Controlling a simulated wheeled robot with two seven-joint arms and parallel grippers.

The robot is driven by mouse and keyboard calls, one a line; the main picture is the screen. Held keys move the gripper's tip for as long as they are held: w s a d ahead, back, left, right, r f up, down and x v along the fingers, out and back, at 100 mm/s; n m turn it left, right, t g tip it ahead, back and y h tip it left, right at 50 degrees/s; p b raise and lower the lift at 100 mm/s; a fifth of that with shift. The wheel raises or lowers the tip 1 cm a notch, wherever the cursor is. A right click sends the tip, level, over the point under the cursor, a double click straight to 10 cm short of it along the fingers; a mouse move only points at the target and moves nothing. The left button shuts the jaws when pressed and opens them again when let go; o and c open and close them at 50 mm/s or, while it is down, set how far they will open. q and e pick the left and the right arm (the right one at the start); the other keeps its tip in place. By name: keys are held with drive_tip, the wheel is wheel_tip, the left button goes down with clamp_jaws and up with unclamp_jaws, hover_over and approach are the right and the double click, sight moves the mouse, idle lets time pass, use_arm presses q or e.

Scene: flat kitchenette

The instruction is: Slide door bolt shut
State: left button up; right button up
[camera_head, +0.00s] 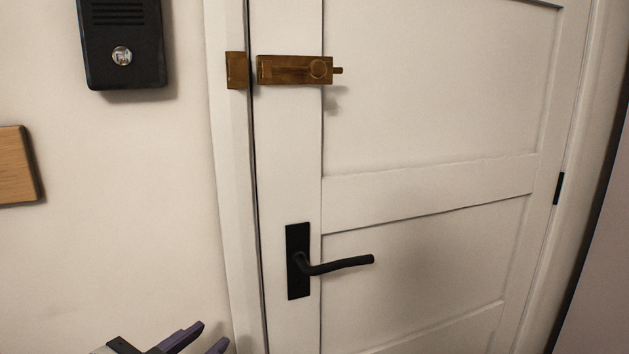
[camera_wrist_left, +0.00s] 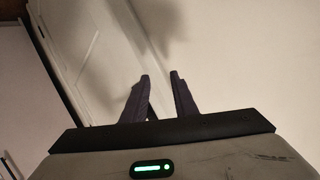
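The brass door bolt (camera_head: 285,69) is mounted high on the white door (camera_head: 430,110), near its left edge. Its round knob (camera_head: 318,68) is at the right end of the plate, and a short rod end sticks out to the right. The brass keeper (camera_head: 236,70) is on the door frame to the left; no rod shows across the gap between them. My left gripper (camera_head: 209,337) is at the bottom edge, far below and left of the bolt. Its dark fingers are apart and empty, also in the left wrist view (camera_wrist_left: 160,78). My right gripper is not in view.
A black lever handle (camera_head: 340,265) sticks out from the door below the bolt. A black intercom box (camera_head: 122,40) and a wooden board (camera_head: 15,166) are on the wall at left. The wall between them and the door frame is clear.

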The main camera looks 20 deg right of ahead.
use_arm(q)
drive_tip(key=d+r+m+t+h, duration=0.15)
drive_tip(key=d+r+m, duration=0.25)
drive_tip(key=r, duration=0.5)
drive_tip(key=d+r+m+h, duration=0.2)
drive_tip(key=d+r+m, duration=0.15)
drive_tip(key=r, duration=0.65)
drive_tip(key=m+t+h, duration=0.1)
drive_tip(key=m+h, duration=0.2)
drive_tip(key=m, duration=0.4)
approach(314, 69)
drive_tip(key=w, duration=0.2)
drive_tip(key=shift+y, duration=0.25)
drive_tip(key=x, duration=0.3)
drive_tip(key=p+x, duration=0.1)
drive_tip(key=x, duration=0.6)
drive_tip(key=shift+s+d+r+p, duration=0.15)
drive_tip(key=shift+s+d+p, duration=0.1)
drive_tip(key=shift+d+p, duration=0.15)
drive_tip(key=shift+a, duration=0.1)
drive_tip(key=shift+c, duration=0.2)
clamp_jaws()
